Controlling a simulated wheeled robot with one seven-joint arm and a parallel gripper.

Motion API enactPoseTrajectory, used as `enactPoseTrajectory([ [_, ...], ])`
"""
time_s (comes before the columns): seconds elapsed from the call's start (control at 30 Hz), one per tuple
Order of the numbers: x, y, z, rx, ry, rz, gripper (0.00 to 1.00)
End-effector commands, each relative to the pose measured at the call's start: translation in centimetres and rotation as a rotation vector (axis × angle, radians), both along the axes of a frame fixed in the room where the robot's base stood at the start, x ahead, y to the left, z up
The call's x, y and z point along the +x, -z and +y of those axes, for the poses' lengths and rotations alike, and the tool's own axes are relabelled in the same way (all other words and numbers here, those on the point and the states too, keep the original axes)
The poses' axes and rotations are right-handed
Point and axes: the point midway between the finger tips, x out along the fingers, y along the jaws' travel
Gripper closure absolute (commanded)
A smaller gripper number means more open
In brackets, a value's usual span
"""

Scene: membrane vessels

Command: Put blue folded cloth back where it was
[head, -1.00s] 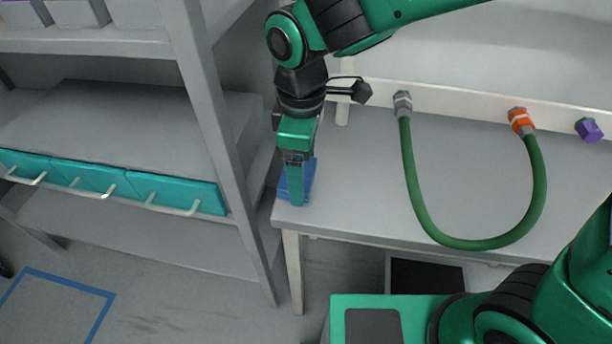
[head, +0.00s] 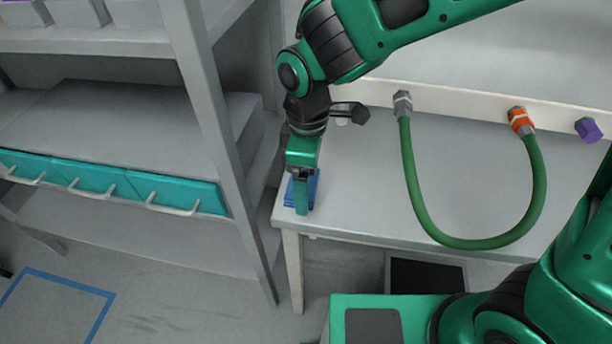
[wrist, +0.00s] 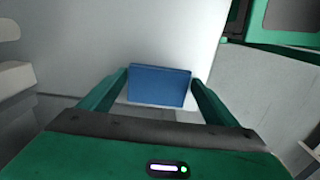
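The blue folded cloth (head: 315,188) is at the left front corner of the grey table (head: 350,225), partly hidden behind a finger of my gripper (head: 302,205). In the wrist view the cloth (wrist: 160,86) is a flat blue block between the two green fingertips of my gripper (wrist: 160,78), with both fingers against its sides. My gripper points down and is shut on the cloth. I cannot tell whether the cloth touches the table top or is slightly above it.
A grey shelf rack (head: 215,130) with teal bins (head: 95,180) stands close on the left. A green hose (head: 415,190) loops over the table from a grey fitting (head: 403,100) to an orange fitting (head: 520,120). A purple cap (head: 589,130) is farther right. The table between cloth and hose is clear.

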Motion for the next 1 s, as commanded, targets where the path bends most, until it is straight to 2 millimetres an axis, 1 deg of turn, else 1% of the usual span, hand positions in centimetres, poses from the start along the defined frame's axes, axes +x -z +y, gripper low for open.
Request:
enactPoseTrajectory([
  [0.33, 0.0, -0.1, 0.0, 0.001, 0.000, -0.001, 0.04],
  [0.47, 0.1, -0.9, 0.1, 0.003, 0.000, -0.003, 0.04],
  [0.57, 0.1, -2.3, 0.1, 0.004, 0.000, -0.005, 0.04],
  [0.8, 0.1, -7.1, 0.1, 0.004, -0.001, -0.005, 0.04],
  [1.0, 0.1, -10.5, 0.1, 0.003, 0.000, -0.003, 0.04],
])
